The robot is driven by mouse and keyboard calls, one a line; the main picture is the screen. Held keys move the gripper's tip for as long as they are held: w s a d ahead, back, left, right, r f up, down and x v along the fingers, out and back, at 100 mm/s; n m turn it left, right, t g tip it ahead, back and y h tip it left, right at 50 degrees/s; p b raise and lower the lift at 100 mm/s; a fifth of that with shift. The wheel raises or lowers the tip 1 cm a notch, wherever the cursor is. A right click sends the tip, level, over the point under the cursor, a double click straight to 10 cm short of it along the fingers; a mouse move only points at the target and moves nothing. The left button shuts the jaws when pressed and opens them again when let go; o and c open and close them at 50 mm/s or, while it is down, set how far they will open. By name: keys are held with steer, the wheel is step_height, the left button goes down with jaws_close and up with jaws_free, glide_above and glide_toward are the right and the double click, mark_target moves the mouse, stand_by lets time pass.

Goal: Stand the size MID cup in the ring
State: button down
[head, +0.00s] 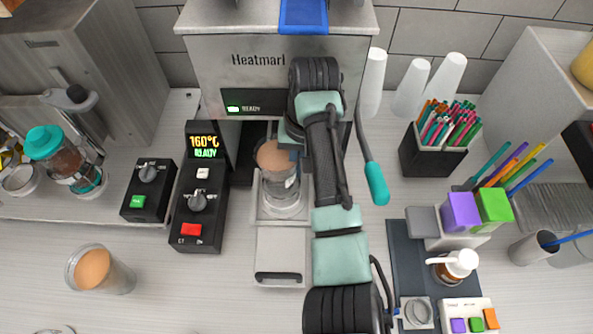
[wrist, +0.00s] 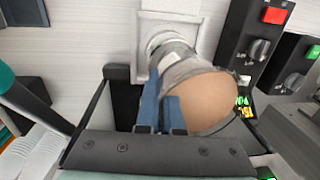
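A clear cup with a brown drink (head: 277,166) is at the sealer's ring (head: 262,207), on the pulled-out slide under the machine. It also shows in the wrist view (wrist: 207,98), with its open top toward the camera. My gripper (head: 290,140) is at the cup's rim, on its right side in the head view. In the wrist view its blue fingers (wrist: 160,103) are close together at the cup's wall, apparently shut on it. Whether the cup's base is seated in the ring cannot be told. A second filled cup (head: 97,269) stands on the counter at left. No size marking is readable.
The sealer body (head: 215,72) rises behind the cup. A control box (head: 198,205) reading 160°C READY stands left of the slide. The front left counter is mostly clear.

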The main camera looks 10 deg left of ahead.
step_height(320, 180, down, 2)
steer(key=shift+f+p, duration=0.15)
steer(key=shift+p, duration=0.45)
steer(key=shift+w+f, duration=0.2)
steer(key=shift+f, duration=0.2)
steer(key=shift+f, duration=0.3)
steer(key=c, duration=1.1)
jaws_free()
